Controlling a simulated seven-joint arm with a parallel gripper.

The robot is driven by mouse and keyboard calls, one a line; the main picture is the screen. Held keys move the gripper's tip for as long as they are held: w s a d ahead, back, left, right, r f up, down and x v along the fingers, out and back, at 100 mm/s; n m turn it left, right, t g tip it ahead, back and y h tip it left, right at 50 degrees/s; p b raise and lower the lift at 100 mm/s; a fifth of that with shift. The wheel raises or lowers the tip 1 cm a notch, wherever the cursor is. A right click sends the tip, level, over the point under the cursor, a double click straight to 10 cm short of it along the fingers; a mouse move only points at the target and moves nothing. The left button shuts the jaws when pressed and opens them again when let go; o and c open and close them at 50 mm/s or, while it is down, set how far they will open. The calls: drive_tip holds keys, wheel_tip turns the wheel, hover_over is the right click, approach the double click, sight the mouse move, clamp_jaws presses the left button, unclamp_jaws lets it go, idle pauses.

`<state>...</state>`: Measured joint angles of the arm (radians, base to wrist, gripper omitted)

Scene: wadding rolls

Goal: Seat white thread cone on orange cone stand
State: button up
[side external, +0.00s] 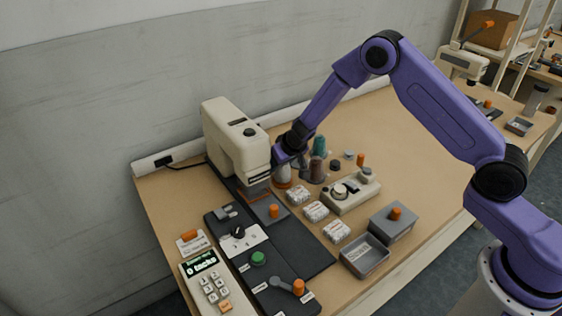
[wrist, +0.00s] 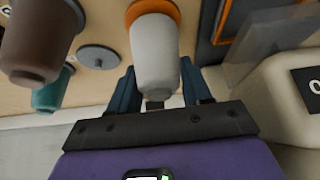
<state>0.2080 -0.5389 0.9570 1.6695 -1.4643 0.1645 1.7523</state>
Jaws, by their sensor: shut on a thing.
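The white thread cone (wrist: 154,50) stands between the fingers of my gripper (wrist: 160,88) in the wrist view, and the gripper is shut on it near its narrow end. The orange cone stand (wrist: 152,7) shows as an orange rim at the cone's wide end; I cannot tell whether the cone is fully down on it. In the side view my gripper (side external: 286,160) is beside the sewing machine, partly hiding the white cone (side external: 282,174). The orange stand (side external: 283,184) shows below the cone.
A brown cone (wrist: 40,40), a teal cone (wrist: 52,92) and a bare grey disc (wrist: 98,57) are close by. The cream sewing machine (side external: 232,140) stands just left of my gripper. White wrapped rolls (side external: 316,211) lie in front.

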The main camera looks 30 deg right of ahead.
drive_tip(key=shift+f, duration=0.4)
idle(0.3)
drive_tip(key=o, duration=1.6)
drive_tip(key=shift+r, duration=4.05)
